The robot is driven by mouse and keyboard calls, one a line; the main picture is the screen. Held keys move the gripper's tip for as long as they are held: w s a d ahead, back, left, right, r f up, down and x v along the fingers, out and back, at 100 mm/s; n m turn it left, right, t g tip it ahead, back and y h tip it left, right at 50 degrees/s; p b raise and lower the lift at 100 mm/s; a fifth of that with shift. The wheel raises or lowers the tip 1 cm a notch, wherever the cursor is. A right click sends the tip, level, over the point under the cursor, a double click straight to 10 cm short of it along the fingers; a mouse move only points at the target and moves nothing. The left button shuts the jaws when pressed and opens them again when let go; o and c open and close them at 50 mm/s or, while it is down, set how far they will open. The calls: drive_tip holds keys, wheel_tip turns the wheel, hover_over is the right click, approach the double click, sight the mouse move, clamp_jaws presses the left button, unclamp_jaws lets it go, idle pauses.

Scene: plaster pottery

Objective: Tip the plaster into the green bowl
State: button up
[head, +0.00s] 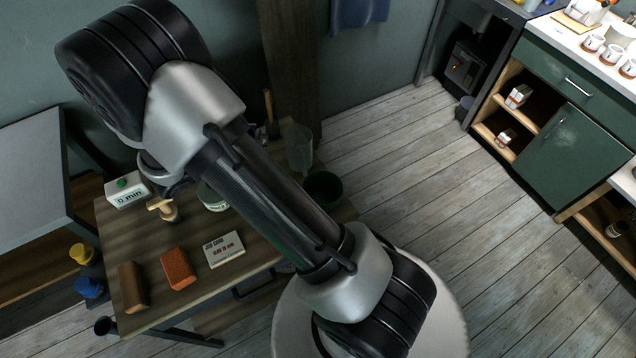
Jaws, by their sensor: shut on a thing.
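A dark green bowl (323,188) stands at the right end of the wooden worktable, partly behind my arm. A clear, pale container (300,148) shows just behind and left of the bowl, close to it. Its lower part and its contents are hard to make out, and I cannot tell whether it is held. A pale tub with a green label (215,205) is half covered by my arm. My arm crosses the middle of the view, and its fingers are hidden behind it. I see no plaster clearly.
The worktable (140,243) also holds a timer box (127,192), a wooden-handled tool (163,209), a brown block (132,287), an orange-red sponge-like block (178,268) and a printed card (224,249). A green cabinet (565,155) stands right. The plank floor between is clear.

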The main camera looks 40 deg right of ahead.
drive_tip(key=s+d+f+m+g+p, duration=0.1)
drive_tip(key=s+d+m+g+p, duration=0.1)
drive_tip(key=d, duration=0.7)
drive_tip(key=s+d+f+m+g+y+p, duration=0.1)
drive_tip(key=s+d+m+g+p, duration=0.1)
drive_tip(key=d+m+g, duration=0.3)
drive_tip(key=s+d+g, duration=0.1)
drive_tip(key=d, duration=0.2)
drive_tip(key=shift+s+d+m+p, duration=0.3)
drive_tip(key=shift+s+d+p, duration=0.05)
drive_tip(key=shift+s, duration=0.1)
